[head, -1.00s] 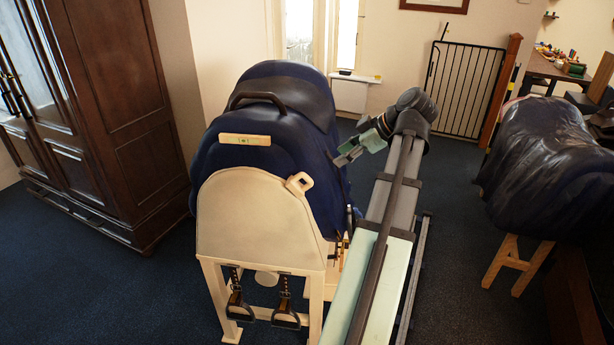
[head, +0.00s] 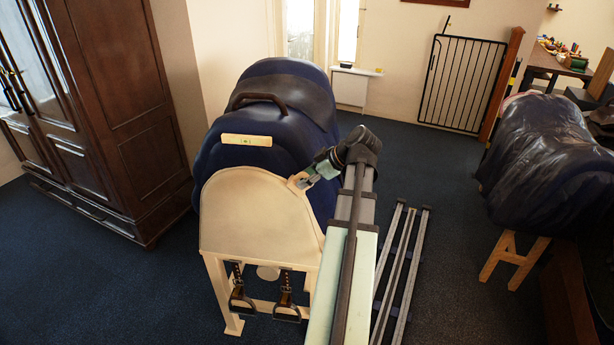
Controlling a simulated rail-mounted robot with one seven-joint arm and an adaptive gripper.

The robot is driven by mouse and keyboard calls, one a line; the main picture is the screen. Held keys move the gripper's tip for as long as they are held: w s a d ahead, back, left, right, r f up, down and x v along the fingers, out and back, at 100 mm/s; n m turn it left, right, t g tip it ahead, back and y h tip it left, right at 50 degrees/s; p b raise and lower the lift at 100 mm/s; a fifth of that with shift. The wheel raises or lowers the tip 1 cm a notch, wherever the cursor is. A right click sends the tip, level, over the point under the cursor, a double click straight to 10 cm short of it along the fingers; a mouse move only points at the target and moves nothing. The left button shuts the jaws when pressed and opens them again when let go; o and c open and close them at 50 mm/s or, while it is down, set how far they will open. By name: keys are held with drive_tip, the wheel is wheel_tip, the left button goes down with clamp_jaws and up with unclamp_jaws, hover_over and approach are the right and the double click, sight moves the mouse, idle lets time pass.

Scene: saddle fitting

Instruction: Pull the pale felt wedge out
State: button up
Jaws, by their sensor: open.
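The pale felt wedge (head: 293,179) is a small cream tab at the right edge of the cream end panel (head: 250,215), against the dark blue saddle form (head: 205,165). Only part of the wedge shows. My gripper (head: 303,182) comes in from the right with its open fingertips at the wedge, partly covering it. I cannot tell whether the fingers touch it or lie around it.
Two stirrups (head: 286,305) hang below. Floor rails (head: 402,265) run to the right. A covered form (head: 540,150) stands far right, a dark cabinet (head: 110,110) left.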

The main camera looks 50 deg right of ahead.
clamp_jaws()
drive_tip(key=a, duration=0.1)
drive_tip(key=s+a, duration=0.1)
drive_tip(key=a, duration=0.1)
drive_tip(key=s+a, duration=0.1)
drive_tip(key=shift+s+a+b, duration=0.1)
drive_tip(key=shift+a+b, duration=0.1)
drive_tip(key=shift+b, duration=0.15)
unclamp_jaws()
drive_tip(key=v, duration=1.2)
idle(0.3)
